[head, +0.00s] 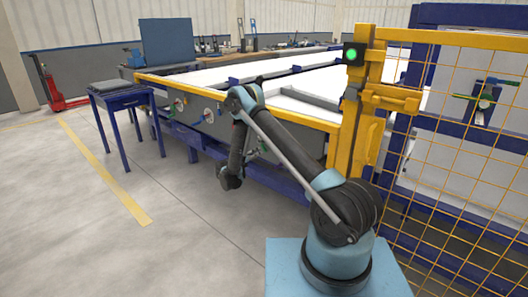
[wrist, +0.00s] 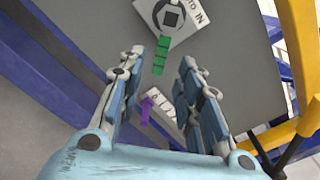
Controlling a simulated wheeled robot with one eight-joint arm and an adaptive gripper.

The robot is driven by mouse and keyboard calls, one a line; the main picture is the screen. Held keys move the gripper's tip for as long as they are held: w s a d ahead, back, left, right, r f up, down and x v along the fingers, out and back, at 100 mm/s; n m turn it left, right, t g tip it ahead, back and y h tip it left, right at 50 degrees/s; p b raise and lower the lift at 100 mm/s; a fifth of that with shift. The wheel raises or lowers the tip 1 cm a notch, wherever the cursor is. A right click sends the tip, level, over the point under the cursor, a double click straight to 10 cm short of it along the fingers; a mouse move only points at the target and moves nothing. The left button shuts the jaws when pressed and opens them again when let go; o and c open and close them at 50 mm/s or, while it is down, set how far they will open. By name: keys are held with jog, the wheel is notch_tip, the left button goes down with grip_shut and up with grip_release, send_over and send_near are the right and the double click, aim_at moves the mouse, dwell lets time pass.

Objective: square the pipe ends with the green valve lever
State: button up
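In the wrist view a green lever (wrist: 160,55) hangs from a square valve spindle on a white plate (wrist: 197,14), whose lettering is partly cut off. The plate is on a grey panel. My gripper (wrist: 174,56) is open, with its two fingers on either side of the green lever in the picture and nothing held. I cannot tell how far the fingertips are from the panel. A purple lever (wrist: 146,109) and a second white plate (wrist: 160,104) show lower down between the fingers. In the head view my arm hides this part of the panel, and the gripper is not clear.
The long bench (head: 195,79) has a yellow edge and small valves (head: 179,105) on its grey side. A yellow mesh fence (head: 455,150) and post (head: 358,120) stand at right. A blue side table (head: 122,98) stands left. The floor at front left is clear.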

aim_at(264, 148)
jog(key=x, duration=0.7)
jog(key=shift+w+d, duration=0.25)
jog(key=shift+c, duration=0.6)
grip_shut()
